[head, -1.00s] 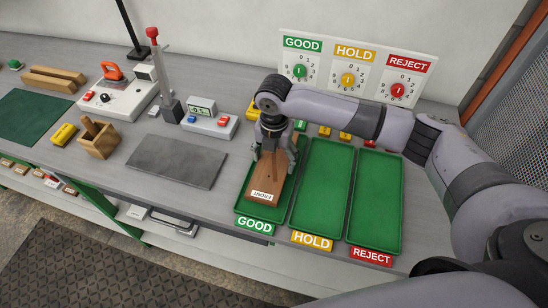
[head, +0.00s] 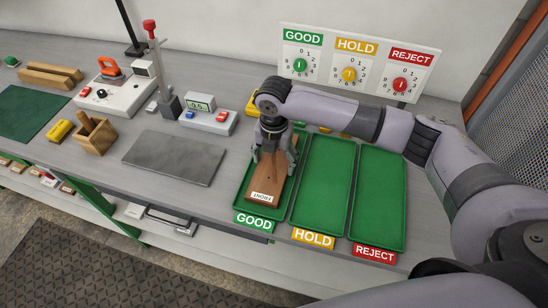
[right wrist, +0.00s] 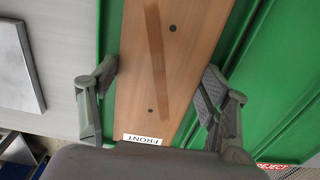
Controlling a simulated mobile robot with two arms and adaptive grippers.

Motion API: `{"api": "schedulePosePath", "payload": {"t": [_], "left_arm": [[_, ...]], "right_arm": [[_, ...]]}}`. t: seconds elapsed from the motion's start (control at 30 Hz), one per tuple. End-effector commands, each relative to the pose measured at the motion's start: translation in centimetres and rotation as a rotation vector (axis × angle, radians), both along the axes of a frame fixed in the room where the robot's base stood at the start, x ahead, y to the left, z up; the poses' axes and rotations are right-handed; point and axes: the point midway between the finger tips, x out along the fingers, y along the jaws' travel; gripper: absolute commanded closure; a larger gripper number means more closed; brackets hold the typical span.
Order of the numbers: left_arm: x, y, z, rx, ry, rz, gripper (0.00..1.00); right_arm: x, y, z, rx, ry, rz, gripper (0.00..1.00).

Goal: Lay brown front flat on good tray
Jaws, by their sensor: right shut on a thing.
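The brown front (head: 268,186), a long wooden board with a white FRONT label at its near end, lies lengthwise within the green good tray (head: 241,204). It looks flat, but I cannot tell whether its whole underside touches the tray. My right gripper (head: 273,158) is over the board's far part, shut on it with a finger along each long side. The right wrist view shows the board (right wrist: 185,60) between the fingers (right wrist: 155,105), with two dark holes and a darker streak. My left gripper is not in view.
The empty hold tray (head: 323,185) and reject tray (head: 378,200) stand to the right. A grey plate (head: 174,158) lies to the left, with a small display box (head: 208,119) behind it. A panel of dials (head: 350,72) stands at the back.

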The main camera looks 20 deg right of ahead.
Motion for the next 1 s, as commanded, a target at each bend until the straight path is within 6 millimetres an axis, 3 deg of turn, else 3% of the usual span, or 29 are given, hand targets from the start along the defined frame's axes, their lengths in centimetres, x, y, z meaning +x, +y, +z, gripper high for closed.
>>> {"api": "schedulePosePath", "payload": {"t": [0.2,0.23,0.57,1.0], "left_arm": [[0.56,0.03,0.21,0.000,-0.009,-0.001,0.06],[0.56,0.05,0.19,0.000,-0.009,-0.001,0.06],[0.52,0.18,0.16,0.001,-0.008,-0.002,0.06],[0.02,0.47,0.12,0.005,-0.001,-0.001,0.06]], "right_arm": [[0.00,0.02,-0.28,0.000,0.000,0.000,0.66],[0.02,0.02,-0.29,0.001,-0.001,0.000,0.28],[0.01,0.02,-0.30,0.000,0.000,0.000,0.06],[0.08,0.02,0.50,0.001,-0.002,0.000,0.06]]}}
